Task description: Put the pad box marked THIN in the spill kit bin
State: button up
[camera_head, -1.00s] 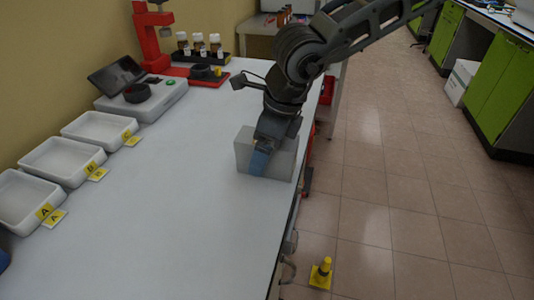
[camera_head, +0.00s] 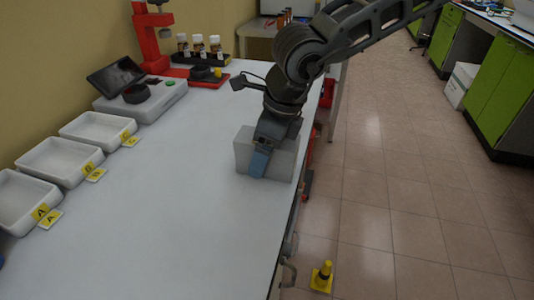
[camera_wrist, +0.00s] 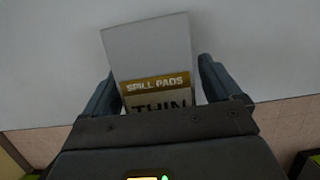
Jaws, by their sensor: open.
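The pad box (camera_head: 242,150) is a pale grey-white block near the right edge of the white table in the head view. In the wrist view the box (camera_wrist: 150,50) shows a label reading "SPILL PADS" and "THIN". My gripper (camera_head: 258,165) points down at the box and covers part of it. In the wrist view my gripper (camera_wrist: 158,88) is open, with one blue-grey finger on each side of the box. I cannot tell whether the fingers touch it. No spill kit bin can be made out.
White trays (camera_head: 60,160) with yellow letter cards line the left of the table. A scale (camera_head: 140,95), a red stand (camera_head: 150,40) and a rack of bottles (camera_head: 200,55) are at the back. The table (camera_head: 170,220) is clear in front.

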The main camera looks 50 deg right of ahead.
jog(key=c, duration=1.2)
jog(key=shift+c, duration=0.2)
jog(key=shift+r+p, duration=0.25)
jog(key=shift+p, duration=0.2)
